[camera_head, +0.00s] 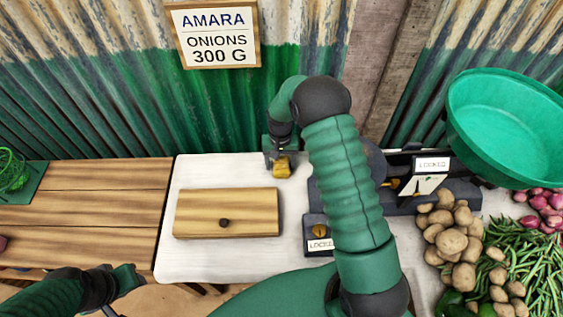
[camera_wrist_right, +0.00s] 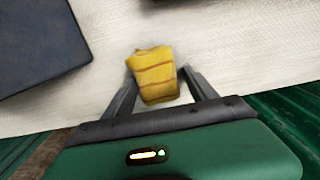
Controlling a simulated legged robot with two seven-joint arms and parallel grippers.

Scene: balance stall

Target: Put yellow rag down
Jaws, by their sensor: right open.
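The yellow rag (camera_head: 282,168) is small and folded, with brown stripes. It lies at the back of the white table top (camera_head: 215,262), near the corrugated wall. My right gripper (camera_head: 279,155) reaches over to the back edge with its fingers down at the rag. In the right wrist view the rag (camera_wrist_right: 155,75) sits between the spread fingers of the right gripper (camera_wrist_right: 157,70), on the pale surface. The fingers are open, and I cannot tell whether one touches it. My left gripper (camera_head: 122,285) is low at the left, away from the rag; its finger opening is unclear.
A wooden box with a dark knob (camera_head: 227,212) stands left of the rag. A dark balance (camera_head: 430,195) with a green pan (camera_head: 520,125) is on the right, beside potatoes (camera_head: 452,235) and beans (camera_head: 525,255). A sign (camera_head: 214,35) hangs behind.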

